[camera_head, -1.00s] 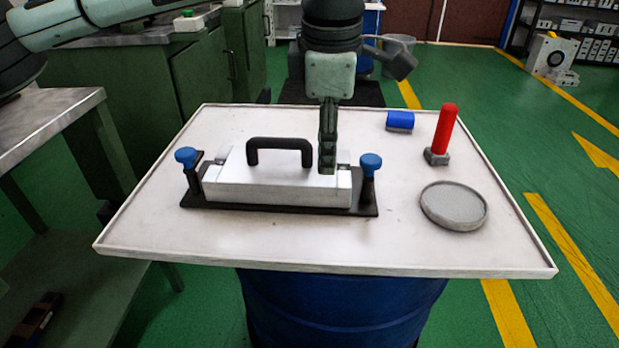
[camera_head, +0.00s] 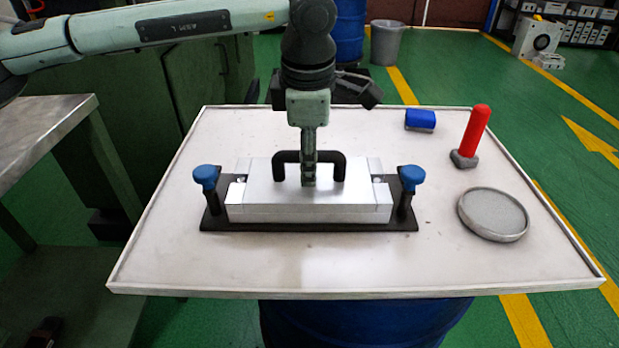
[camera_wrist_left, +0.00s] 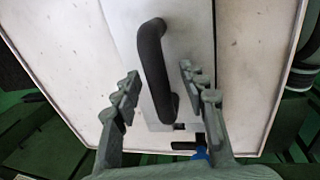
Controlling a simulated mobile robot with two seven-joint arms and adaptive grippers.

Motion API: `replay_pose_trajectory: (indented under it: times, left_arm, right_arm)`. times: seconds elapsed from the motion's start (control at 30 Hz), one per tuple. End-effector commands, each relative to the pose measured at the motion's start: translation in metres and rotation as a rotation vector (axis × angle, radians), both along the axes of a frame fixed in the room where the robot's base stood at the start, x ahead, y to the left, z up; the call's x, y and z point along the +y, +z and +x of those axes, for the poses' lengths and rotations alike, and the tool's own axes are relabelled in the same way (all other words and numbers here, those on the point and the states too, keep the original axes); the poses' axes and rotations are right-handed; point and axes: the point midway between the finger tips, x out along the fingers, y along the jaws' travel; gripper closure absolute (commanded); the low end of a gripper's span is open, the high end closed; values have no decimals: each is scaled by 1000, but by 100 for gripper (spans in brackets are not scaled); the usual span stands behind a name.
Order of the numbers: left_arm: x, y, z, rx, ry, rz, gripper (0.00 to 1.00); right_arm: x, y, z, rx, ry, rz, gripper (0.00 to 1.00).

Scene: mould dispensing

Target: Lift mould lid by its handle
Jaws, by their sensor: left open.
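The silver mould (camera_head: 305,205) with its lid sits on a black base plate (camera_head: 310,227) on the white tray table. The lid's black arched handle (camera_head: 337,168) runs left to right on top. My left gripper (camera_head: 309,183) points down at the middle of the handle and hides part of it. In the left wrist view the handle (camera_wrist_left: 153,65) lies between the two open fingers of my left gripper (camera_wrist_left: 158,88). A gap shows on each side, and the fingers are not closed on it. My right gripper is not in view.
Blue-knobbed clamps (camera_head: 206,178) and (camera_head: 411,178) flank the mould. A red-handled tool (camera_head: 476,133), a blue block (camera_head: 420,120) and a round grey dish (camera_head: 493,214) stand to the right. The table's front area is clear.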

Motion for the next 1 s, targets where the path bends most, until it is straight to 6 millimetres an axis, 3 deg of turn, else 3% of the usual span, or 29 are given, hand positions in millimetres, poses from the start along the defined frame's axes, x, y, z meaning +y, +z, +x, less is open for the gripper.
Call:
replay_pose_trajectory:
  times: [0.07, 0.4, 1.0]
  left_arm:
    - [0, 0, 0, 0, 1, 0, 60]
    - [0, 0, 0, 1, 1, 1, 100]
    - [0, 3, 1, -4, 1, -2, 100]
  right_arm:
    - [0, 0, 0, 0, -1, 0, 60]
    - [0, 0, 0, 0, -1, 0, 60]
    - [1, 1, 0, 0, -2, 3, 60]
